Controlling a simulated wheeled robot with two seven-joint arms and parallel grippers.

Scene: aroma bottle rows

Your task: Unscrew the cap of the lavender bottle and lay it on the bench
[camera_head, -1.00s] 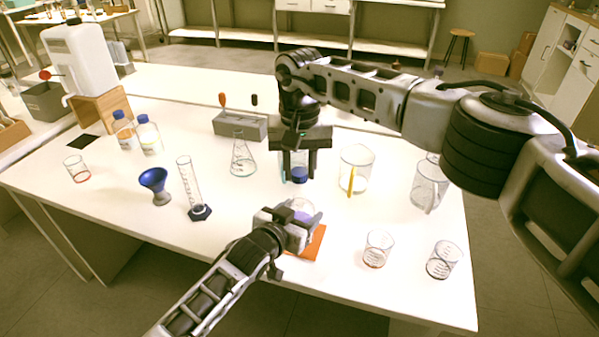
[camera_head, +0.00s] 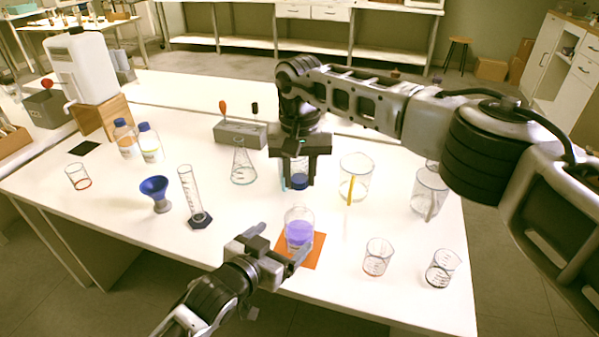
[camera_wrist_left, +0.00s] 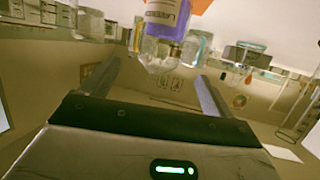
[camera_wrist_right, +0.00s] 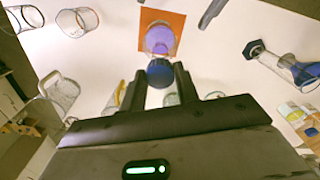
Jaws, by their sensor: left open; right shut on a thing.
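The lavender bottle (camera_head: 299,232), clear with violet liquid, stands upright and uncapped on the orange mat (camera_head: 312,258). It also shows in the left wrist view (camera_wrist_left: 168,20) with its label, and in the right wrist view (camera_wrist_right: 159,38). My right gripper (camera_head: 300,182) is shut on a blue cap (camera_wrist_right: 160,73), held clear of the bottle and beyond it in the head view. My left gripper (camera_head: 284,243) is open, at the bottle's lower left in the head view. In the left wrist view the bottle is beyond its spread, empty fingers (camera_wrist_left: 157,72).
Beakers (camera_head: 378,256) and (camera_head: 442,267) stand to the right. A larger beaker (camera_head: 356,177) and a jug (camera_head: 429,191) are behind them. A cylinder (camera_head: 194,196), blue funnel (camera_head: 155,190) and flask (camera_head: 243,165) stand left. The front right bench (camera_head: 345,290) is bare.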

